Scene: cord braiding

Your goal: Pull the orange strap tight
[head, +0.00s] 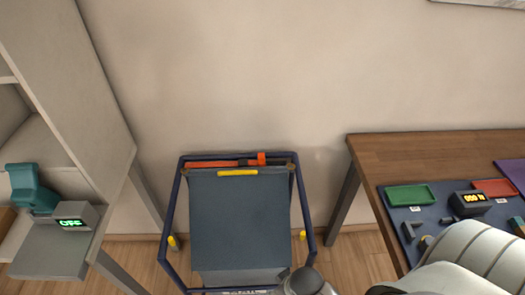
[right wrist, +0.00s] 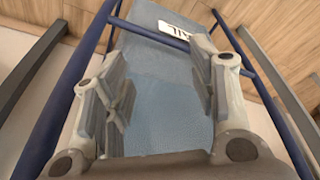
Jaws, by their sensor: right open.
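The orange strap (head: 212,164) runs along the far top edge of a blue-framed cart (head: 174,215). A dark buckle (head: 243,162) sits on it, with a short orange end piece (head: 261,158) to its right. A dark blue-grey cover (head: 238,220) with a yellow bar (head: 238,173) lies in front of the strap. My right gripper (right wrist: 160,90) is open and empty, with blue-grey cover between and beyond its fingers. In the head view, part of my right arm shows at the cart's near right corner, apart from the strap. The strap is not visible in the right wrist view. My left gripper is not in view.
A wooden table (head: 430,148) at right holds a dark mat with a green tray (head: 411,195), a red tray (head: 495,187) and a small display box (head: 470,203). A shelf (head: 75,70) at left holds a teal device (head: 32,190). A wall stands behind the cart.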

